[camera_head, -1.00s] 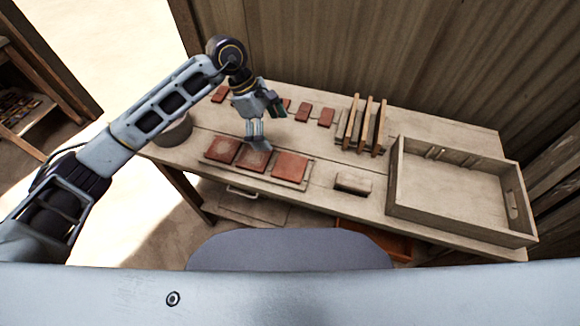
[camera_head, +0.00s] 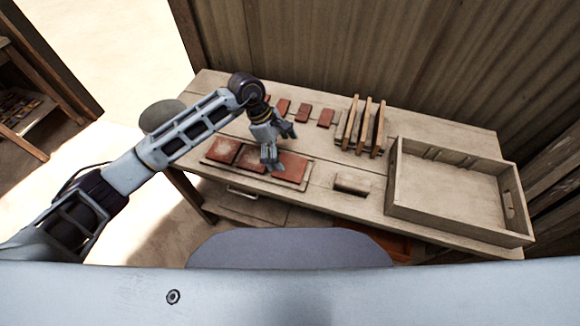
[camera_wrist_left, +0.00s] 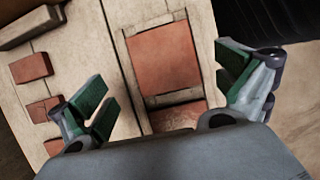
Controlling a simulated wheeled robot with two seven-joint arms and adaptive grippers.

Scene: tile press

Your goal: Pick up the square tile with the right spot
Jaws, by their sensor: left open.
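Three square reddish tiles lie in a row on a wooden board (camera_head: 303,187) near the front of the table. The left tile (camera_head: 223,150) is in clear view, the middle tile (camera_head: 248,160) is partly covered by my gripper, and the right tile (camera_head: 291,167) is partly covered too. My left gripper (camera_head: 271,166) is above the board, between the middle and right tiles. In the left wrist view, my open gripper (camera_wrist_left: 165,100) has its green-padded fingers wide apart. One whole square tile (camera_wrist_left: 165,60) lies between and beyond them, with part of another (camera_wrist_left: 178,117) nearer. My right gripper is not in view.
Several small red pieces (camera_head: 304,110) lie in a back row; they also show in the left wrist view (camera_wrist_left: 31,67). Upright wooden slats (camera_head: 364,126) stand behind a small wooden block (camera_head: 352,184). A large wooden tray (camera_head: 450,180) takes up the right end.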

